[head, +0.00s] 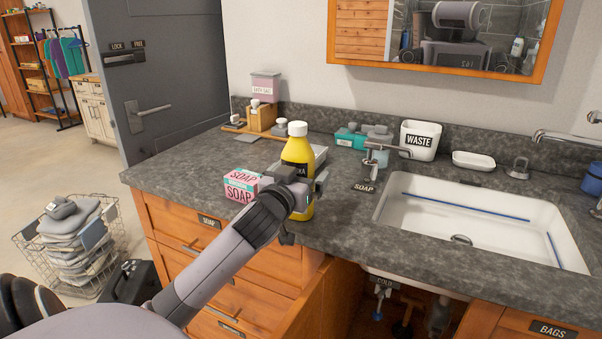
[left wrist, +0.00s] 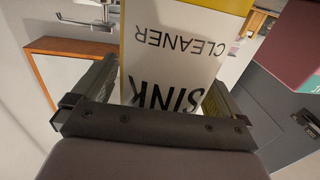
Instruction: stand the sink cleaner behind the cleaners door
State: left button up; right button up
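The sink cleaner is a yellow bottle (head: 298,150) with a white cap, upright near the counter's front edge. Its white label (left wrist: 180,50) reads upside down in the left wrist view. My left gripper (head: 303,190) has its fingers on both sides of the bottle and looks shut on it. The gripper hides part of the bottle, and I cannot tell whether its base touches the counter. Below the sink, an orange wooden door (head: 322,305) stands swung out beside an open cabinet with pipes (head: 385,295). No "cleaners" label is visible. My right gripper is not in view.
A soap box (head: 243,187) stands left of the bottle on the dark stone counter (head: 190,175). The white sink (head: 470,215), a soap dispenser (head: 378,148) and a waste bin (head: 420,140) are to the right. A laundry basket (head: 70,245) stands on the floor at left.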

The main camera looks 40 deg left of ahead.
pick_arm(q)
jog(key=shift+f+b, duration=0.1)
jog(key=shift+b, duration=0.2)
jog(key=shift+s+d, duration=0.15)
jog(key=shift+s, duration=0.15)
jog(key=v, duration=0.6)
jog(key=shift+s, duration=0.15)
jog(key=w+r+p, duration=0.1)
jog(key=w, duration=0.1)
jog(key=w+a+r+p, duration=0.1)
jog(key=w+p, duration=0.1)
jog(key=w+a+r+p, duration=0.1)
jog(key=w, duration=0.1)
jog(key=shift+a+p, duration=0.1)
jog(key=shift+p, duration=0.2)
jog(key=shift+w+a+f, duration=0.1)
jog(key=shift+w, duration=0.2)
